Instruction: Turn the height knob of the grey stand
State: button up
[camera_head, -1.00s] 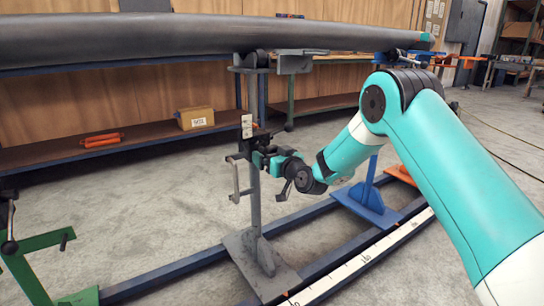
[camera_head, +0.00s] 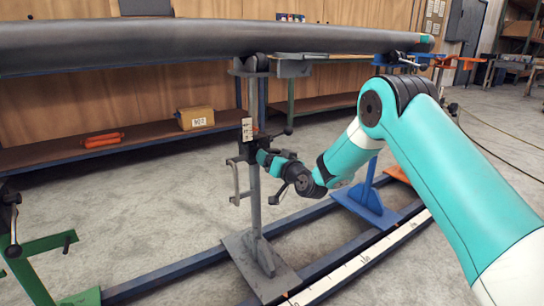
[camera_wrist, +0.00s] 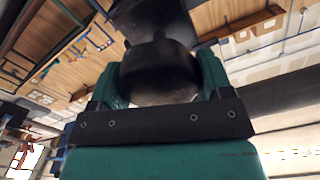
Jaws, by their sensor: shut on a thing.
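The grey stand (camera_head: 254,205) stands upright on its flat foot in the middle of the head view, with the dark pipe (camera_head: 180,38) above its head. My gripper (camera_head: 263,157) is at the stand's upper post, reaching in from the right. In the wrist view, my gripper (camera_wrist: 162,80) has its two teal fingers on either side of a round dark knob (camera_wrist: 160,65) and is shut on it. The knob is mostly hidden by the gripper in the head view. A small scale plate (camera_head: 247,129) sits on the post just above.
A blue stand (camera_head: 370,205) stands right of the grey one, and a green stand (camera_head: 45,245) is at the lower left. Dark blue rails (camera_head: 175,270) run along the floor. A shelf behind holds a cardboard box (camera_head: 196,117) and an orange object (camera_head: 102,140).

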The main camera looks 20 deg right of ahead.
jog(key=m+p, duration=0.2)
jog(key=m, duration=0.1)
jog(key=shift+d+m, duration=0.1)
jog(key=shift+m, duration=0.3)
jog(key=shift+m+p, duration=0.45)
jog(key=shift+m, duration=0.35)
jog(key=shift+f, duration=0.1)
jog(key=o, duration=0.9)
jog(key=b+v, duration=0.9)
jog(key=v, duration=0.8)
jog(key=shift+s, duration=0.25)
